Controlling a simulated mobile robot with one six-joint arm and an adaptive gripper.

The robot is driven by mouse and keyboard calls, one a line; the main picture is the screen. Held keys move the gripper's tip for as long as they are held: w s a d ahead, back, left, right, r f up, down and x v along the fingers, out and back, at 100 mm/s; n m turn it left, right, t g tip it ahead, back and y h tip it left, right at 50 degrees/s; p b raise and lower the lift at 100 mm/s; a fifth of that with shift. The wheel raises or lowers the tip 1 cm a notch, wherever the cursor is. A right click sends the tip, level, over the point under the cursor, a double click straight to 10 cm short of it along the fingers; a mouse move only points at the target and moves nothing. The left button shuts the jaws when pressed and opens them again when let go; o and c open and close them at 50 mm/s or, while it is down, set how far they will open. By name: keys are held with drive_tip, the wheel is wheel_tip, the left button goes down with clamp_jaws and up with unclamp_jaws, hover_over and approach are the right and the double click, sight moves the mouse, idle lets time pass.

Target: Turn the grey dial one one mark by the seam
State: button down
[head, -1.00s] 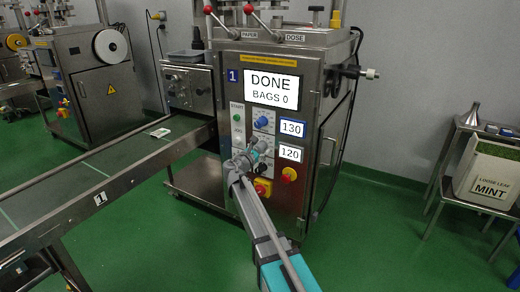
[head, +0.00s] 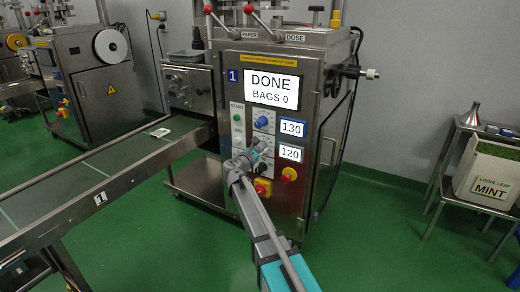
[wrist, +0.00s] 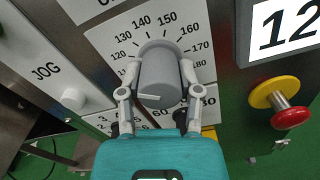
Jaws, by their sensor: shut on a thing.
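The grey dial (wrist: 165,75) is a round knob with a white line on its face. It sits in the middle of the wrist view, on a white scale plate (wrist: 112,42) with printed numbers. Numbers from 120 to 180 show around its upper side; the numbers below are partly hidden by my gripper. My gripper (wrist: 158,80) is shut on the grey dial, one finger on each side. In the head view my gripper (head: 254,154) is at the machine front and mostly hides the dial. The display beside it (head: 290,153) reads 120.
A blue dial (head: 261,122) and a display reading 130 (head: 292,128) are just above. The screen (head: 271,89) reads DONE, BAGS 0. A red knob on yellow (wrist: 275,100) is right of my gripper, and the JOG button (wrist: 73,99) is left.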

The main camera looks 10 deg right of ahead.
drive_tip(key=shift+m, duration=2.6)
drive_tip(key=shift+c, duration=1.4)
unclamp_jaws()
drive_tip(key=shift+a, duration=0.1)
drive_tip(key=v, duration=1.2)
drive_tip(key=shift+r, duration=0.1)
